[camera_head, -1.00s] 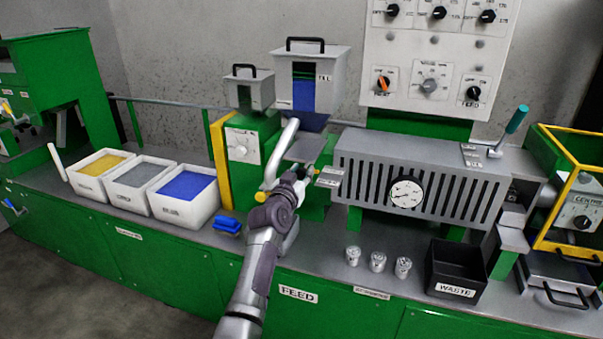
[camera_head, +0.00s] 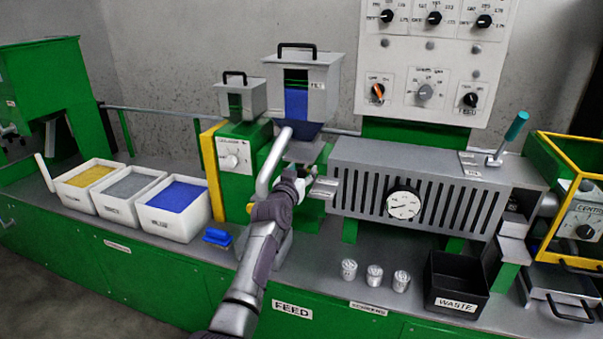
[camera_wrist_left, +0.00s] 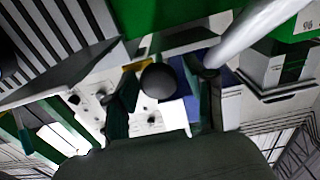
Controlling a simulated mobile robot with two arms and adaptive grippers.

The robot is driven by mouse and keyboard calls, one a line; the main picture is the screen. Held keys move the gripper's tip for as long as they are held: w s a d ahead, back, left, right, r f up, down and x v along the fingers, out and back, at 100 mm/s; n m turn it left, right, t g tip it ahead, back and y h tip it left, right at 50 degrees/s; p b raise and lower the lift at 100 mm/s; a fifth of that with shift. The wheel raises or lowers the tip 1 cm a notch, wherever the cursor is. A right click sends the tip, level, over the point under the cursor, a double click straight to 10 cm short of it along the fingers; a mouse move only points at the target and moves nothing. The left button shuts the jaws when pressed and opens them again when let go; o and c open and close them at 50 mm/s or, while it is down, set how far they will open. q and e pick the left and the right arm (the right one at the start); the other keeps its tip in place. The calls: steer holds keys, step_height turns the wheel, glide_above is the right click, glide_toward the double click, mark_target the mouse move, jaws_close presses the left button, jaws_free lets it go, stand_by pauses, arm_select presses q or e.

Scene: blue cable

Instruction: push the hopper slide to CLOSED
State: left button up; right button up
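The feed hopper (camera_head: 331,75) is a grey box with a black top handle and a window showing blue material, on the green machine. A grey plate (camera_head: 304,151), apparently its slide, shows below it, partly hidden by a pale tube and my arm. My left gripper (camera_head: 302,182) is in front of and below the hopper, its fingers hard to make out there. In the left wrist view, a dark round knob (camera_wrist_left: 158,82) sits between the fingers of my left gripper (camera_wrist_left: 163,100). The fingers are apart, with some room at the knob's right. My right gripper is not in view.
The pale bent tube (camera_head: 273,160) is close beside my left gripper. The slotted grey barrel housing (camera_head: 345,150) with a dial stands at its right. White bins (camera_head: 148,227), a blue scoop (camera_head: 217,237), several metal cups (camera_head: 375,276) and a black waste box (camera_head: 430,285) are on the bench.

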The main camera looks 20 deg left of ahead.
arm_select(q)
steer(key=shift+f, duration=0.1)
steer(key=shift+s, duration=0.4)
steer(key=s, duration=1.1)
steer(key=shift+s+a, duration=0.15)
steer(key=shift+a, duration=0.1)
